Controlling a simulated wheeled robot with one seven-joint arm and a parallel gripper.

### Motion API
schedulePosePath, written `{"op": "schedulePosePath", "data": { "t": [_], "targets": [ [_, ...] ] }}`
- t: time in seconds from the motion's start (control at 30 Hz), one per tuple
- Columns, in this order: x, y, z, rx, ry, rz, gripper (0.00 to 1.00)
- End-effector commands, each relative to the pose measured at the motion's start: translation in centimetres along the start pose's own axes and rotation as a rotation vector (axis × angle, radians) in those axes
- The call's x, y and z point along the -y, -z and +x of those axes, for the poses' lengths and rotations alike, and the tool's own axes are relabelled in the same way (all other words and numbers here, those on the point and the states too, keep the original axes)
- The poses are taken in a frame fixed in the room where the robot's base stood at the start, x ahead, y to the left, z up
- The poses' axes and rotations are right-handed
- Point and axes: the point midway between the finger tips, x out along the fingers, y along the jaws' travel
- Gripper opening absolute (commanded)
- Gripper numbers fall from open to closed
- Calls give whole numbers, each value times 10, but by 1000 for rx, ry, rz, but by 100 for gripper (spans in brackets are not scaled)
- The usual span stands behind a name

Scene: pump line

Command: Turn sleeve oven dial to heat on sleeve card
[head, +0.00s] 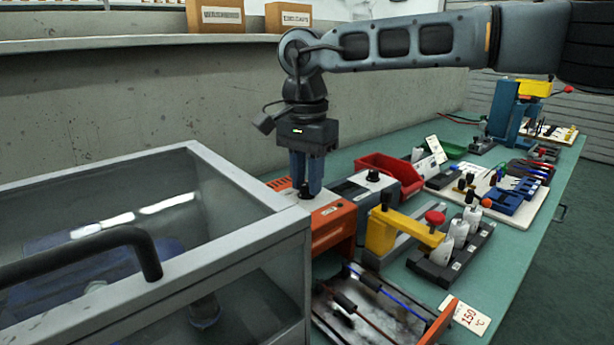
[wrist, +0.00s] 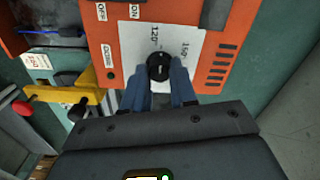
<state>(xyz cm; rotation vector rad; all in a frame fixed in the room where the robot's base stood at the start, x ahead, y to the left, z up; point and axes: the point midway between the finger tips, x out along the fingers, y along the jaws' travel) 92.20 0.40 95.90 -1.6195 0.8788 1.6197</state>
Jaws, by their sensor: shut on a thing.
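The orange sleeve oven (head: 333,226) stands on the bench beside the glass-sided cabinet. In the wrist view its orange face (wrist: 105,52) carries a white scale plate marked 120° and 150°, with a black round dial (wrist: 159,66) on it. My gripper (head: 306,192) points straight down onto the oven top. In the wrist view its blue fingers (wrist: 159,84) are closed on the dial from both sides. A small light mark shows on the dial, but its exact setting is hard to read. The sleeve card (head: 468,316) at the front right of the bench reads 150 in red.
A glass-sided cabinet (head: 250,205) with a dark handle fills the left front. A yellow clamp (head: 384,232) with a red knob, white bottles in a dark rack (head: 446,266) and a red bin (head: 397,172) stand right of the oven. A wall rises behind.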

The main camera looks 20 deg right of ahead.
Motion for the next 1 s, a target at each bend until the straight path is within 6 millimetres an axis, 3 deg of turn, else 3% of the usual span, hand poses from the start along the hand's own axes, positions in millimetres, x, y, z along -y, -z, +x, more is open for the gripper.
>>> {"op": "schedulePosePath", "data": {
  "t": [0.47,1.0],
  "targets": [
    [0,1,-1,0,-1,126,0],
    [-1,1,-1,-1,0,613,0]
  ]
}}
